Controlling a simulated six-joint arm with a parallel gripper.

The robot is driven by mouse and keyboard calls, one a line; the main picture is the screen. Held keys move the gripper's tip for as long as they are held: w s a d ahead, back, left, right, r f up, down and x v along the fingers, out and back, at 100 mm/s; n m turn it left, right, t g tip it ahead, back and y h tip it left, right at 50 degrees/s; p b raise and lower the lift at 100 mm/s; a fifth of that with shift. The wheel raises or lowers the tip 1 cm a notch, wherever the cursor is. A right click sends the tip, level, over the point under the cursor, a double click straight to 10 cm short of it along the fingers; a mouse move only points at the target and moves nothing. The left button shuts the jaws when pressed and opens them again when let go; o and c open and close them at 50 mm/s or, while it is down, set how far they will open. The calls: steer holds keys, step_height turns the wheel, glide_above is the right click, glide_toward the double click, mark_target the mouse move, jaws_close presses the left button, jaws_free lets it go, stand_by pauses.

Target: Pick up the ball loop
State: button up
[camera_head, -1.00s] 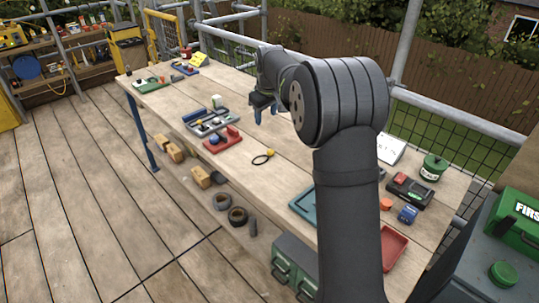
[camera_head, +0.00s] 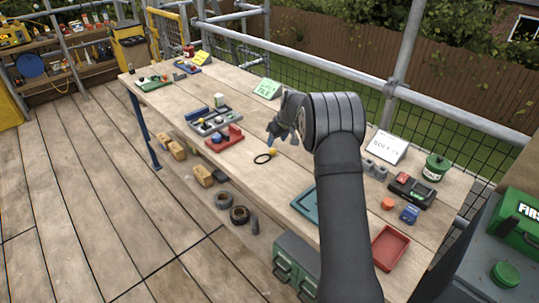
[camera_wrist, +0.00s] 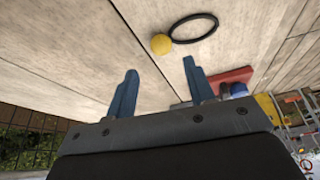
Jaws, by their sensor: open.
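The ball loop is a black loop (camera_head: 262,158) with a yellow ball (camera_head: 272,152) at one end. It lies flat on the wooden table in the head view. In the wrist view the yellow ball (camera_wrist: 161,44) and black loop (camera_wrist: 193,27) lie ahead of the fingertips, the loop to the right of the ball. My gripper (camera_wrist: 157,68) has two blue fingers spread apart with nothing between them. In the head view my gripper (camera_head: 272,138) is above the table, close to the ball loop and a little behind it.
A red tray (camera_head: 226,139) with a blue item and a grey tray (camera_head: 212,119) of small parts stand left of the loop. A teal tray (camera_head: 304,204) lies to the right. A green sign (camera_head: 267,89) stands behind. Bare table surrounds the loop.

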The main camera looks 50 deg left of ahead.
mark_target(273, 149)
steer(key=shift+x, duration=2.75)
steer(key=shift+s, duration=0.2)
steer(key=shift+c, duration=0.4)
steer(key=c, duration=1)
